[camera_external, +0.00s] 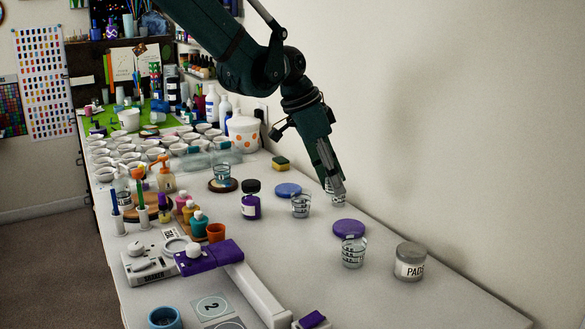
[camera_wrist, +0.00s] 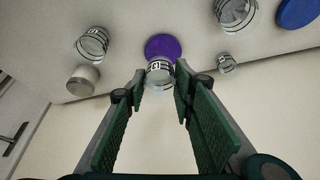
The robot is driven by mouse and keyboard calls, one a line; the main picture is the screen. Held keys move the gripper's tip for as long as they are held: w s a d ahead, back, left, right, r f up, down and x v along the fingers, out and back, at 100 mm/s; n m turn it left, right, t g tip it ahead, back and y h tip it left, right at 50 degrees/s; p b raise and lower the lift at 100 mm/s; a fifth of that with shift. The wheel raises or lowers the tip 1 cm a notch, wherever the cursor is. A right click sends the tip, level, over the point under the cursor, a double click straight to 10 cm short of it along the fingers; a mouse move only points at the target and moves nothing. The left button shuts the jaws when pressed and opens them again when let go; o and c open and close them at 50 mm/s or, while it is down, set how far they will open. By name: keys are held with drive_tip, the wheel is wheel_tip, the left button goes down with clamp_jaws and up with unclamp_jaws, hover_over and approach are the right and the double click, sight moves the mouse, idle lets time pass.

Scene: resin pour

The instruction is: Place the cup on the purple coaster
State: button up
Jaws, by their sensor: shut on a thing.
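My gripper (camera_wrist: 160,77) is shut on a small clear cup (camera_wrist: 159,73) with dark markings. In the external view the held cup (camera_external: 337,198) is partly hidden by my fingers. The purple coaster (camera_external: 349,227) lies bare on the table, below and slightly right of the gripper in that view, with the cup apart from it. In the wrist view the purple coaster (camera_wrist: 163,46) is just beyond the cup, whose rim overlaps its near edge in the picture. I cannot tell the cup's exact height above the table.
Another clear cup (camera_external: 353,251) stands close in front of the purple coaster, with a PADS jar (camera_external: 410,262) to its right. A clear cup (camera_external: 301,206) stands by a blue coaster (camera_external: 288,190). A smaller cup (camera_wrist: 227,63) shows in the wrist view. The wall is close behind.

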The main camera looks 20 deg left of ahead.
drive_tip(key=w+d, duration=0.2)
drive_tip(key=d, duration=0.2)
drive_tip(key=shift+w+d+r, duration=0.1)
drive_tip(key=shift+w+r, duration=0.2)
drive_tip(key=shift+w, duration=0.1)
approach(356, 225)
drive_tip(key=shift+w+d+f, duration=0.25)
drive_tip(key=shift+d+f, duration=0.3)
drive_tip(key=shift+d, duration=0.25)
drive_tip(key=shift+f, duration=1.85)
drive_tip(key=shift+f, duration=0.2)
drive_tip(key=o, duration=0.8)
drive_tip(key=shift+o, duration=0.2)
drive_tip(key=shift+r, duration=0.2)
